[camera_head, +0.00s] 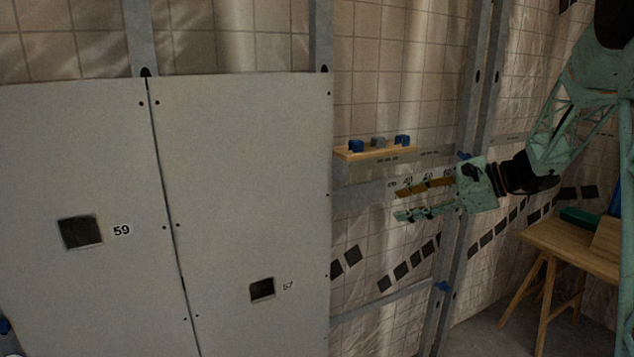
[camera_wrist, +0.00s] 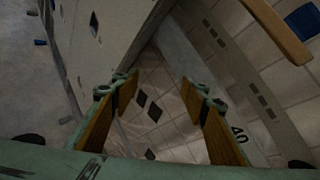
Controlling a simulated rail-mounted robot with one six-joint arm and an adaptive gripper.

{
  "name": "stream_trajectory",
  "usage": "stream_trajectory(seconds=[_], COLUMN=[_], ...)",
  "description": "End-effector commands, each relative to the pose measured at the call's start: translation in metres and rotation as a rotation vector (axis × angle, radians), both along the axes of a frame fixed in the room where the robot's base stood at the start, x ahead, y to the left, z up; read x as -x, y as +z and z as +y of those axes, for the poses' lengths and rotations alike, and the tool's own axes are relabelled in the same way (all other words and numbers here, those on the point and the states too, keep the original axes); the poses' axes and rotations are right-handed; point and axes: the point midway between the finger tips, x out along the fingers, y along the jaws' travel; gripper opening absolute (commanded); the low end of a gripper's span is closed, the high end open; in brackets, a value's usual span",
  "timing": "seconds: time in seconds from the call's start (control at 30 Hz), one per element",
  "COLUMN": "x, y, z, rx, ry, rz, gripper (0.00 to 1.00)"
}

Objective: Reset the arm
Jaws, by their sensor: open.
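My gripper (camera_head: 398,203) is at the right of the head view, in front of the open stud bay beside the panels. Its two fingers, with wood-coloured pads, point left and stand apart with nothing between them. In the wrist view, the gripper (camera_wrist: 158,85) also shows open and empty, with tiled wall behind the gap. The arm comes in from the upper right. A grey panel marked 59 (camera_head: 60,150) and a second panel with a smaller square opening (camera_head: 240,150) stand side by side at the left. The second panel's number looks like 57.
A small wooden shelf (camera_head: 375,153) with blue and grey pieces sits on the wall above my gripper. Metal studs (camera_head: 468,130) and a crossrail (camera_head: 365,197) frame the bay. A wooden table (camera_head: 575,248) stands at the right. Floor shows between the studs and table.

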Motion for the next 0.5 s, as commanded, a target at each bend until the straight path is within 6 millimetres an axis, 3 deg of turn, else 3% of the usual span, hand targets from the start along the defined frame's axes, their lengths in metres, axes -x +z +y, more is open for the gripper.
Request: stream_trajectory(seconds=[0.5], x=[0.096], y=[0.037], z=[0.060], rx=[0.210], ry=[0.196], rz=[-0.055], gripper=[0.41])
